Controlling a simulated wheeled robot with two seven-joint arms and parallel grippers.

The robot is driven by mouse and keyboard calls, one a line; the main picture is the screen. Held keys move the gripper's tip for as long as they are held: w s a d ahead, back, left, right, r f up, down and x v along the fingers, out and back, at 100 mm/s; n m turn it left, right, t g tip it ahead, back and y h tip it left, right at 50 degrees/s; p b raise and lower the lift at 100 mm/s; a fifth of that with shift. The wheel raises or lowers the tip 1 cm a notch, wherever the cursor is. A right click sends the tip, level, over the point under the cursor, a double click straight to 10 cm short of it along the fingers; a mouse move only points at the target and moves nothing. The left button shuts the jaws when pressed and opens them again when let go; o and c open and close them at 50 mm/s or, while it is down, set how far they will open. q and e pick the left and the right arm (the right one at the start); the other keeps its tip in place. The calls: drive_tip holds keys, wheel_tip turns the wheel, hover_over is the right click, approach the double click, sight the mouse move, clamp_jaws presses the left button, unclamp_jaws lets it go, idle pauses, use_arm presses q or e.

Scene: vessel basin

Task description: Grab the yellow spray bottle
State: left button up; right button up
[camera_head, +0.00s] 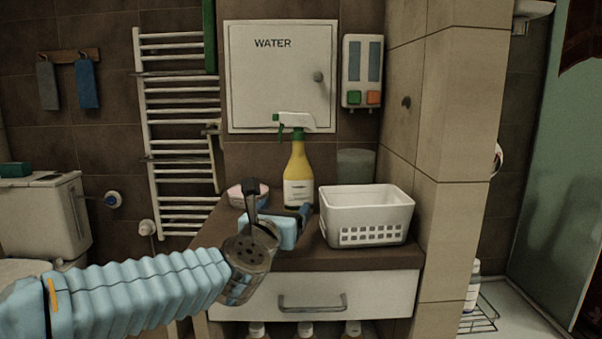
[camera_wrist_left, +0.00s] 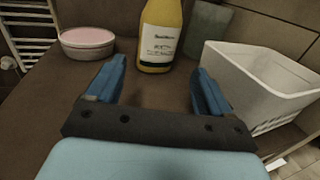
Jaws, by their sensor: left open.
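The yellow spray bottle (camera_head: 298,172) stands upright at the back of the brown counter, with a white label, green neck and white spray head. Its lower body also shows in the left wrist view (camera_wrist_left: 161,34), beyond my fingers and between them; its top is cut off there. My left gripper (camera_head: 279,206) is over the counter in front of the bottle. In the left wrist view my left gripper (camera_wrist_left: 157,85) is open, with nothing between its blue fingers, and apart from the bottle. My right gripper is not in view.
A white basket (camera_head: 367,213) stands right of the bottle, and a pink-topped dish (camera_wrist_left: 88,42) stands left of it. A translucent cup (camera_wrist_left: 204,27) is behind, near the wall. A white drawer (camera_head: 318,294) is below the counter (camera_head: 293,260). The counter between my fingers and the bottle is clear.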

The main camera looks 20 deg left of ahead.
sight(296, 192)
use_arm(q)
drive_tip(key=w+p, duration=0.1)
drive_tip(key=w, duration=0.6)
drive_tip(key=shift+a, duration=0.1)
drive_tip(key=w+p, duration=0.2)
drive_tip(key=w, duration=0.2)
drive_tip(key=shift+w+a, duration=0.15)
drive_tip(key=shift+w, duration=0.35)
drive_tip(key=c, duration=0.9)
drive_tip(key=shift+r, duration=0.1)
